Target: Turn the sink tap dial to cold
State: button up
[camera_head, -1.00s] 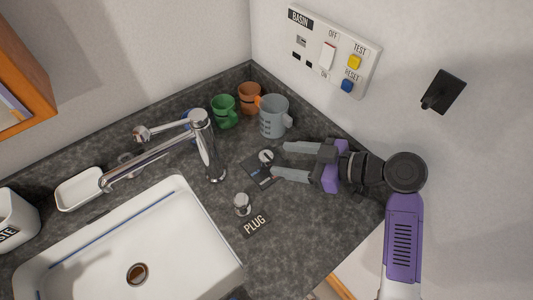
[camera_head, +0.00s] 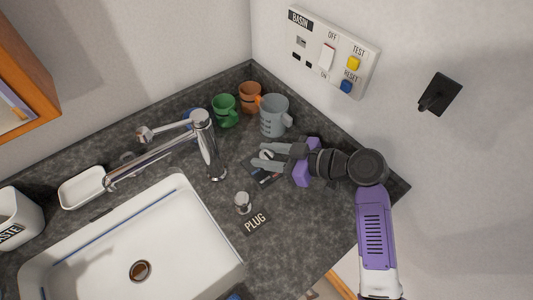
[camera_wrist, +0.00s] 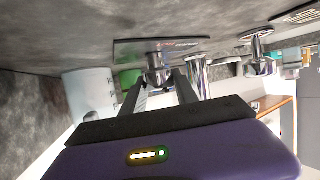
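The tap dial is a small chrome knob (camera_head: 266,155) on a dark marked plate (camera_head: 262,176) on the worktop, right of the chrome tap (camera_head: 207,145). My gripper (camera_head: 260,157) reaches in from the right, with its grey fingers on either side of the knob. In the wrist view, the knob (camera_wrist: 158,72) sits between the two fingertips, which look closed onto its sides. The plate (camera_wrist: 160,46) shows behind it. The fingers partly cover the plate's markings, so I cannot read the dial's setting.
A grey mug (camera_head: 273,116), a green mug (camera_head: 224,111) and an orange mug (camera_head: 250,97) stand just behind my gripper. The plug knob (camera_head: 242,203) and white sink (camera_head: 120,245) lie in front. A switch panel (camera_head: 334,52) is on the wall.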

grip_shut()
